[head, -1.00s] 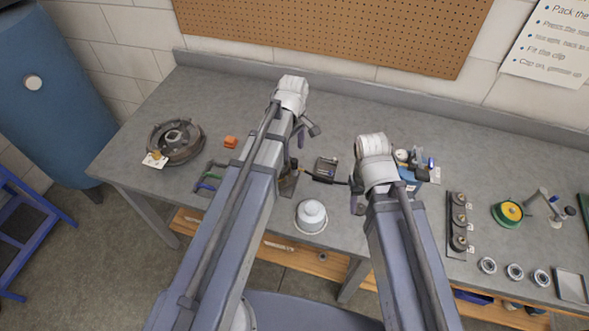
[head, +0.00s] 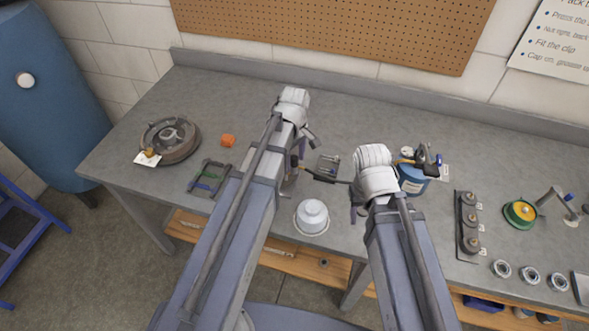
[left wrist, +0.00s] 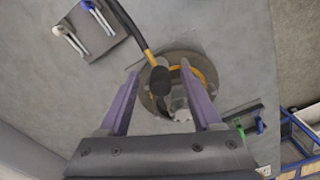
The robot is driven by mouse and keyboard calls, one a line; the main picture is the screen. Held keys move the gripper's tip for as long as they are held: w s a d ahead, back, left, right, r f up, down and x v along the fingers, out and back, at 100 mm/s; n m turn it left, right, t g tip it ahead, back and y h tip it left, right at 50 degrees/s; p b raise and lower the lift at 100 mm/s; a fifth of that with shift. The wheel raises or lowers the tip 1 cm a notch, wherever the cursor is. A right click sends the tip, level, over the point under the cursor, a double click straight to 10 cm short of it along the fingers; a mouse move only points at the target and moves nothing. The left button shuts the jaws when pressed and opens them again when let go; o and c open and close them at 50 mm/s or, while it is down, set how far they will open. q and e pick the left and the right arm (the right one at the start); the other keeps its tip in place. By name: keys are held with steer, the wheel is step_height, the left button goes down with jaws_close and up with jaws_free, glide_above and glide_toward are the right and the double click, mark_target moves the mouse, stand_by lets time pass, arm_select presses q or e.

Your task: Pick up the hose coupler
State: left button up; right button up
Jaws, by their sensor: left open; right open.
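A dark hose with a rounded black end (left wrist: 160,82), which looks like the hose coupler, shows in the left wrist view. It comes in from the top, and its end appears between my left gripper's purple fingers (left wrist: 160,90). My left gripper is open, and no finger is clearly touching the end. In the head view, my left gripper (head: 298,165) is mostly hidden by its own arm. A thin dark and yellow hose (head: 325,178) runs to its right. My right gripper (head: 357,208) is open, partly hidden under its wrist.
Below the left fingers is a round brown base with a yellow ring (left wrist: 205,72).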

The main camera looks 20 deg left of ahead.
arm_select(q)
steer(key=shift+r, duration=0.1)
jaws_close()
stand_by(0.3)
